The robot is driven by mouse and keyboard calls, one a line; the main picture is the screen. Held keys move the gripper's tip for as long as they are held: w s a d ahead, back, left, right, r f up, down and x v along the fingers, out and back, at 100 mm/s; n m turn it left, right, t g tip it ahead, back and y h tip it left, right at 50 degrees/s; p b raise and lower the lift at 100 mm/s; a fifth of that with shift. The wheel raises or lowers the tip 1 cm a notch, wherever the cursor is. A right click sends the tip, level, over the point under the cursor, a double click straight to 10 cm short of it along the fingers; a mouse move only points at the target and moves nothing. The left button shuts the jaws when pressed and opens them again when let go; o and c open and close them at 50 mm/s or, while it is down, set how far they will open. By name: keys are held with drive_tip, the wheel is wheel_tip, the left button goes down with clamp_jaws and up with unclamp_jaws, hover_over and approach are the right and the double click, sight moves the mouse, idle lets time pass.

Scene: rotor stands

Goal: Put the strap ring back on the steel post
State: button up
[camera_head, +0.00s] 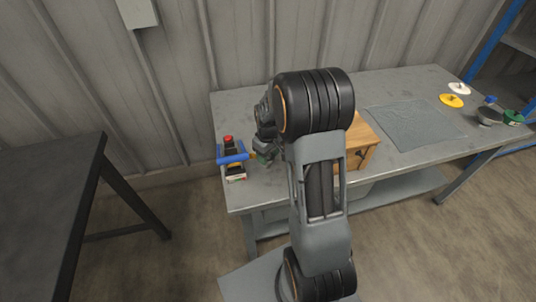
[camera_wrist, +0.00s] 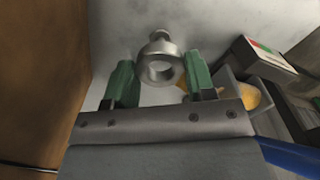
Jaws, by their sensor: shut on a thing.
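A grey steel ring (camera_wrist: 160,70) with a visible hole sits between the two green fingers of my gripper (camera_wrist: 160,85) in the wrist view. My gripper is shut on it. A small round steel piece (camera_wrist: 159,35) shows just beyond the ring; I cannot tell whether it is part of the ring or the top of the steel post. In the head view my gripper (camera_head: 263,156) is low over the left end of the bench, and the ring is too small to make out there. No steel post is clearly seen in either view.
A blue bar fixture with a red knob (camera_head: 228,139) stands left of my gripper; its blue bar (camera_wrist: 290,158) shows in the wrist view. A wooden box (camera_head: 362,145) is right of my arm. A grey mat (camera_head: 415,126) and yellow disc (camera_head: 451,100) lie farther right on the bench (camera_head: 240,199).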

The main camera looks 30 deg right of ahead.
drive_tip(key=shift+f, duration=0.2)
drive_tip(key=shift+f+b, duration=0.35)
drive_tip(key=shift+b, duration=0.05)
drive_tip(key=shift+f+b, duration=0.4)
drive_tip(key=shift+f, duration=0.15)
idle(0.5)
drive_tip(key=shift+f+b, duration=0.4)
drive_tip(key=shift+f, duration=0.2)
drive_tip(key=o, duration=1.3)
drive_tip(key=shift+o, duration=0.2)
drive_tip(key=shift+r, duration=0.15)
drive_tip(key=shift+r+p, duration=3.45)
drive_tip(key=shift+r, duration=0.95)
